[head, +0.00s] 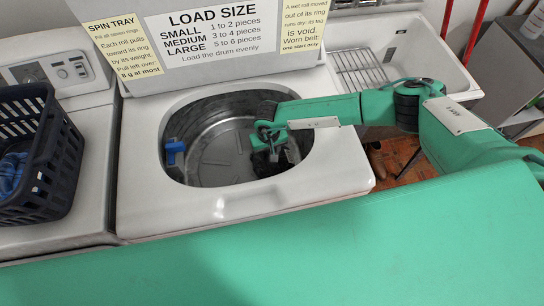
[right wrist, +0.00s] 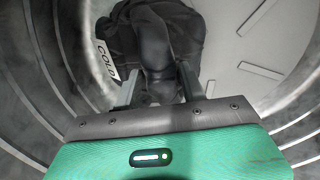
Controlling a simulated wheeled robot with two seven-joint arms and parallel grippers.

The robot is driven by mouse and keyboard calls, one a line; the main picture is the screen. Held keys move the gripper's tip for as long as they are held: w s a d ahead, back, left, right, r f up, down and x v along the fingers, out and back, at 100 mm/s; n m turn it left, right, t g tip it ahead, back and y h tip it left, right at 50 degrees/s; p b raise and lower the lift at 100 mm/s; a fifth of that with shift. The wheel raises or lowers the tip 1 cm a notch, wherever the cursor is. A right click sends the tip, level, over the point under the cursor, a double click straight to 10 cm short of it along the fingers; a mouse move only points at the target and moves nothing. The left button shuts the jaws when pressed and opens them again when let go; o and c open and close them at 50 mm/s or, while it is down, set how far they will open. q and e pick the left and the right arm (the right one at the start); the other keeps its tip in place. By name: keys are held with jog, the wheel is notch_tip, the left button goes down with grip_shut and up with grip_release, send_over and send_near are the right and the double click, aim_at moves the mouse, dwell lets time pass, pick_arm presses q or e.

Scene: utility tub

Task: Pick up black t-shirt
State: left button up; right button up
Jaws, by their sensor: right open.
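The black t-shirt (right wrist: 150,40) lies bunched on the floor of the washer drum in the right wrist view, with a white tag reading COLD at its left. In the head view it shows as a dark patch (head: 262,163) partly hidden by my gripper. My right gripper (right wrist: 160,92) is inside the drum, open, with its two fingers on either side of a fold of the black cloth. It also shows in the head view (head: 280,150). Whether the fingers touch the cloth I cannot tell. My left gripper is not in view.
The open top-load washer (head: 150,200) has a blue fitting (head: 174,152) on the drum's left wall. A dark basket (head: 40,150) with blue cloth stands on the machine at left. A white sink (head: 420,50) with a rack is behind at right.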

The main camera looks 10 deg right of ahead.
grip_shut()
jog(key=shift+r, duration=0.1)
notch_tip(320, 180, up, 20)
jog(key=b, duration=0.4)
jog(key=shift+b, duration=0.35)
dwell(0.3)
